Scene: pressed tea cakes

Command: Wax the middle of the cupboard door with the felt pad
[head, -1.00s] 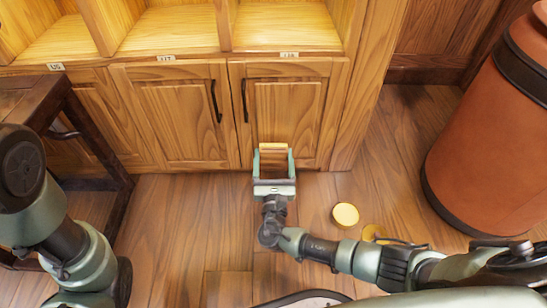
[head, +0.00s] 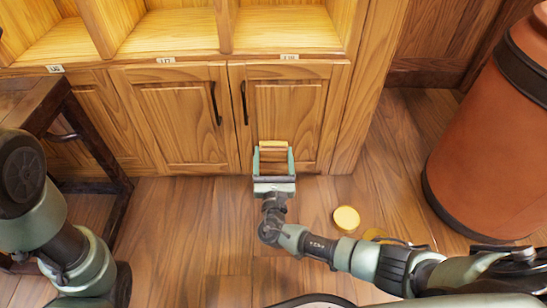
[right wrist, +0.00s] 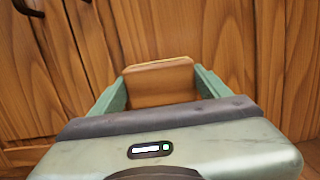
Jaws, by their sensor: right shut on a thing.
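The felt pad (head: 273,144) is a tan block with a pale edge. My right gripper (head: 273,153) is shut on it, one green finger at each side. It also shows in the right wrist view (right wrist: 158,82), with the felt pad (right wrist: 158,66) between the fingers. The pad is at the lower part of the right cupboard door (head: 300,105), left of its centre line. I cannot tell if it touches the wood. The door is shut, with a dark handle (head: 244,101) at its left edge. My left arm shows at the left, but its gripper is out of view.
A round yellow tin (head: 346,218) stands on the floor right of my right gripper. A large orange-brown barrel (head: 485,140) stands at the right, a dark wooden table (head: 65,105) at the left. Open shelves are above the doors.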

